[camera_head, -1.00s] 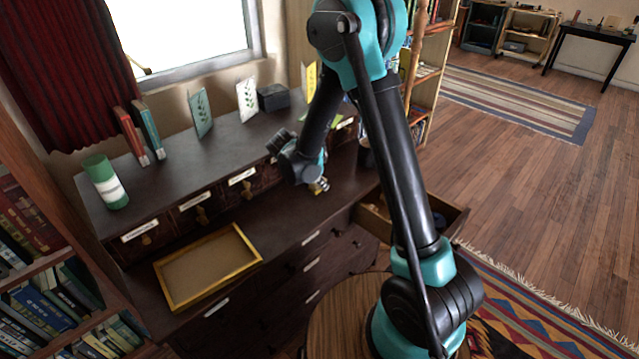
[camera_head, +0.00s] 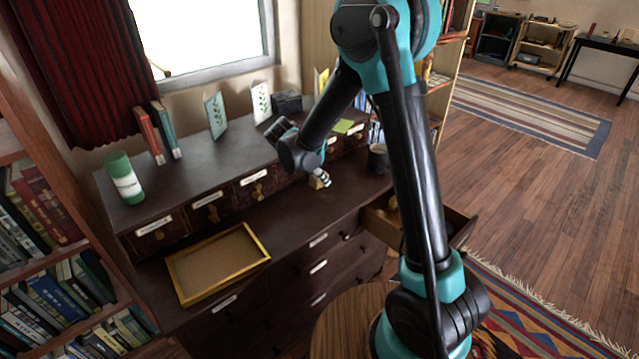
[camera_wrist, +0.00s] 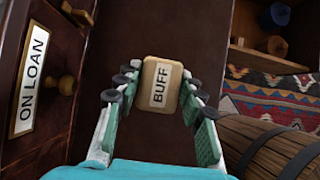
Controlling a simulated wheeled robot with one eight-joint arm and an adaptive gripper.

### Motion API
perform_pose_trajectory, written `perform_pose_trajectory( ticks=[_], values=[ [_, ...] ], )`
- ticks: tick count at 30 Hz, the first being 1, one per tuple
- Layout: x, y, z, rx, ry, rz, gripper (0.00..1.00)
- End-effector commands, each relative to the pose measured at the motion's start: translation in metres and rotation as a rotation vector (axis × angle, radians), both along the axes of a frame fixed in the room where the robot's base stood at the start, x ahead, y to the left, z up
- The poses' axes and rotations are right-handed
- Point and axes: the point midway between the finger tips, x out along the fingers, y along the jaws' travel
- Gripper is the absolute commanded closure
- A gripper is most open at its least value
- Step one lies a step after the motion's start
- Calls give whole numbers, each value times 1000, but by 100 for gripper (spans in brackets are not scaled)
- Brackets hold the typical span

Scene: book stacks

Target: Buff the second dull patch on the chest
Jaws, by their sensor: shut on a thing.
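The chest is dark wood, with a lower top (camera_head: 352,200), drawers below and a raised row of small labelled drawers behind. My gripper (camera_head: 320,180) is over the lower top, in front of the labelled drawers. In the wrist view, my gripper (camera_wrist: 160,86) is shut on a tan block (camera_wrist: 173,70) labelled BUFF, held between both fingers. The dark wood surface (camera_wrist: 140,30) lies beyond the block; I cannot tell whether they touch. I cannot make out a dull patch in either view.
A yellow-framed tray (camera_head: 262,243) lies left on the lower top, and a dark mug (camera_head: 378,160) stands right. One drawer (camera_head: 455,228) is pulled open. A small drawer labelled ON LOAN (camera_wrist: 30,82) is close on the left. A round wooden stool (camera_head: 340,320) stands in front.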

Motion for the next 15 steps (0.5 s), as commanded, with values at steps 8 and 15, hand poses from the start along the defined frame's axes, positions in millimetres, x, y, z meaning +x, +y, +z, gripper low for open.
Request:
perform_pose_trajectory(
  ticks=[8,15],
  values=[
    [1,1,20,0,0,-4,88],
    [1,1,21,0,0,-5,88]
  ],
)
